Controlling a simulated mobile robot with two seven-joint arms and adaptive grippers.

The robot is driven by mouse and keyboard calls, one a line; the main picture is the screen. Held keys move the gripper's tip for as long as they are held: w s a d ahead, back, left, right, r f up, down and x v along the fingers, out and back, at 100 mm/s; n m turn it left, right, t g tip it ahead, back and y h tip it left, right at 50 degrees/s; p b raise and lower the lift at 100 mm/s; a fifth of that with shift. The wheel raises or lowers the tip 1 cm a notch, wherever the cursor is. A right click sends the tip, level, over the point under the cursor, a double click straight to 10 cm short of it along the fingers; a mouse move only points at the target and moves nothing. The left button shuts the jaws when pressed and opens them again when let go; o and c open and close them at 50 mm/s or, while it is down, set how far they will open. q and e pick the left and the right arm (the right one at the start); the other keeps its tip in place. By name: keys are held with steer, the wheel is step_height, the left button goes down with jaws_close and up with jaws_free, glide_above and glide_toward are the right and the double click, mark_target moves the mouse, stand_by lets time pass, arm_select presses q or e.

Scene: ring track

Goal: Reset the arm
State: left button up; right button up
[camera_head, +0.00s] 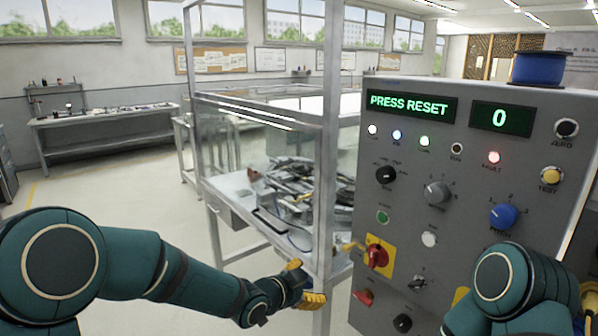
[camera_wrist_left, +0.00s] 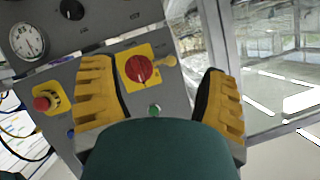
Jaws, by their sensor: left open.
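A grey control panel (camera_head: 460,130) stands at the right in the head view. Its lit display (camera_head: 408,104) reads PRESS RESET and a second display (camera_head: 500,118) shows 0. A red lamp (camera_head: 494,157) is lit. A red rotary switch (camera_head: 378,256) sits on a yellow plate; a red switch on yellow (camera_wrist_left: 140,70) shows between my fingers in the left wrist view. My left gripper (camera_head: 308,286) is open and empty, left of the panel's lower part; its yellow fingers also show in the wrist view (camera_wrist_left: 160,95). My right arm is at lower right; its gripper is not visible.
A glass-walled metal cell (camera_head: 265,165) holding a dark mechanism stands left of the panel. A blue spool (camera_head: 538,68) rests on the panel. A red mushroom button (camera_wrist_left: 43,103) and a round gauge (camera_wrist_left: 28,42) show in the wrist view. The floor at left is open.

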arm_select(q)
steer(key=s+a+f+n+g+y, duration=0.1)
steer(key=s+a+f+n, duration=0.25)
steer(key=f, duration=0.35)
steer(key=s+a+f+n+g+y, duration=0.2)
steer(key=s+f+n, duration=0.1)
steer(key=s+f, duration=0.25)
steer(key=s+a+f+n+g+y, duration=0.1)
steer(key=s+a+f+n, duration=0.2)
steer(key=f, duration=0.4)
steer(key=s+a+f+n+g, duration=0.2)
steer(key=s+f+n, duration=0.1)
steer(key=s, duration=0.4)
steer(key=s+a+f+n+g+y, duration=0.1)
steer(key=s+a+f+n+g, duration=0.1)
steer(key=s+f, duration=0.3)
steer(key=shift+s+n, duration=0.55)
steer(key=shift+s, duration=0.6)
